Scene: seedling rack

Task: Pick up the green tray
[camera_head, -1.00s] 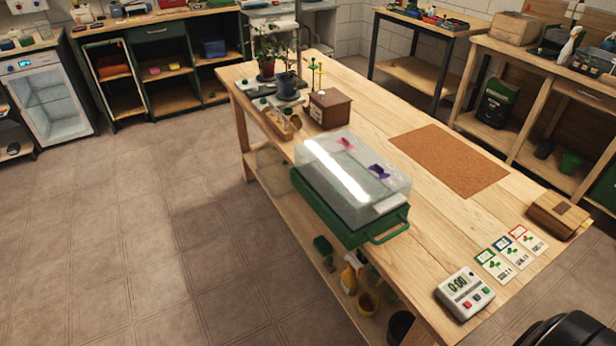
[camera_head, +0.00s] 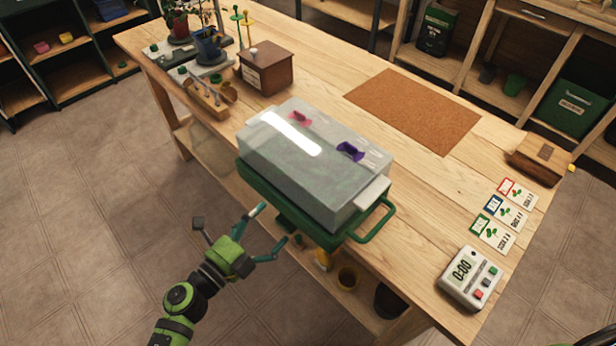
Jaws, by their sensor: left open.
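The green tray (camera_head: 272,195) sits on the near edge of the wooden bench (camera_head: 420,215), partly overhanging it. A clear lid (camera_head: 310,165) with a pink and a purple piece on top covers it. A green loop handle (camera_head: 378,224) sticks out at the tray's right end; the far side of the tray is hidden by the lid. My left gripper (camera_head: 273,224) is open and empty, in front of the tray's near long side, with its fingers pointing towards it. I cannot tell whether a fingertip touches the tray. My right gripper is not in view.
A timer (camera_head: 469,278), seed cards (camera_head: 503,212) and a wooden block (camera_head: 537,158) lie to the right. A brown mat (camera_head: 415,110) lies behind the tray. A wooden box (camera_head: 265,71) and potted plants stand at the left. Pots sit on the lower shelf.

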